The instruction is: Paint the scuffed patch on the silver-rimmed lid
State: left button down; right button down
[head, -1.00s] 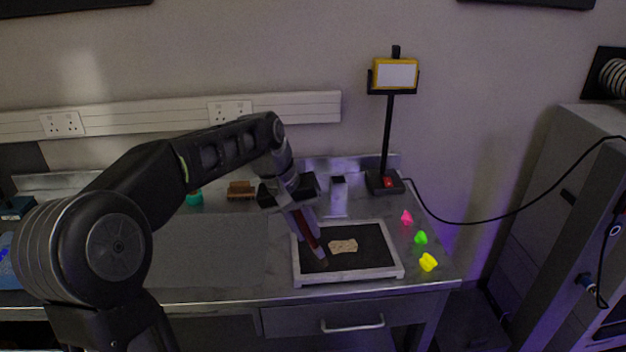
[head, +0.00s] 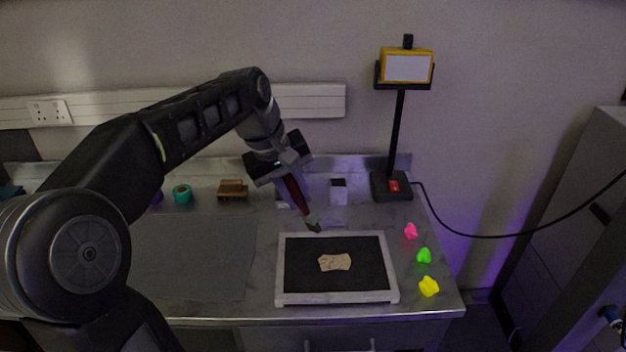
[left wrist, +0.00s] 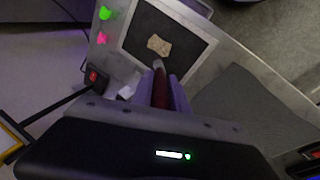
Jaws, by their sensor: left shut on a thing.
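A black lid with a silver rim (head: 393,297) lies flat on the metal bench. A pale tan scuffed patch (head: 335,262) sits near its middle; it also shows in the left wrist view (left wrist: 158,45). My left gripper (head: 302,203) is shut on a red-handled brush (head: 297,194). The brush points down, its tip near the lid's far edge and apart from the patch. In the left wrist view the brush (left wrist: 160,88) stands between the fingers, tip toward the patch. My right gripper is in neither view.
A lamp on a black stand (head: 398,130) rises behind the lid, with a cable running right. Pink (head: 411,231), green (head: 424,255) and yellow (head: 428,286) lumps lie right of the lid. A small white box (head: 338,191), a brown block (head: 232,189) and teal tape (head: 182,194) stand behind.

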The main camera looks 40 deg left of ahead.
aim_at(308, 217)
pick_arm(q)
jog(key=shift+w, duration=0.25)
jog(key=shift+s+r, duration=0.15)
jog(key=shift+s, duration=0.35)
jog(key=shift+w+f+b, duration=0.2)
jog(key=shift+f+b, duration=0.15)
jog(key=shift+f, duration=0.15)
notch_tip(308, 217, down, 4)
jog(key=b, duration=0.3)
jog(key=shift+b, duration=0.3)
